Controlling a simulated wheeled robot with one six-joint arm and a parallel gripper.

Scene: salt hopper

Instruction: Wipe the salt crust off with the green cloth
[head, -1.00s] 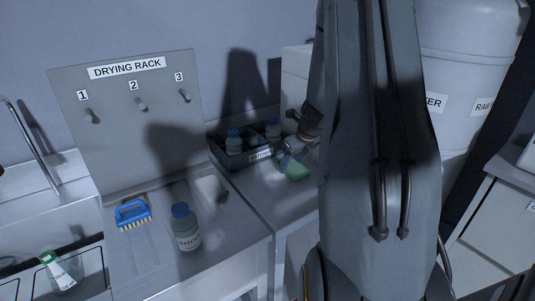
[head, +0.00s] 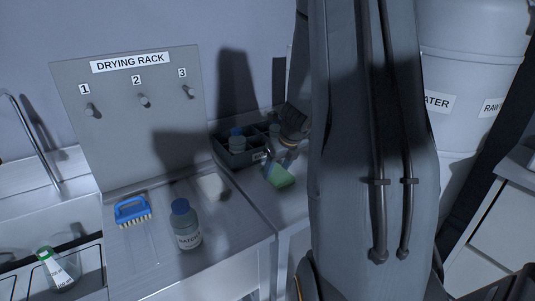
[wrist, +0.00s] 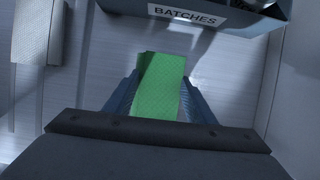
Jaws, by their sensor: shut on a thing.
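The green cloth (wrist: 163,85) is between the two blue-grey fingers of my gripper (wrist: 160,105) in the wrist view, and the fingers are shut on it. In the head view the green cloth (head: 280,177) shows at the tip of my gripper (head: 284,163), over the counter in front of the batches tray. Whether it touches the counter I cannot tell. I cannot make out a salt crust clearly in either view. My arm hides much of the right side of the counter in the head view.
The dark batches tray (head: 238,158) holds bottles just behind the cloth. A sink basin with a green-capped bottle (head: 56,268) is far left.

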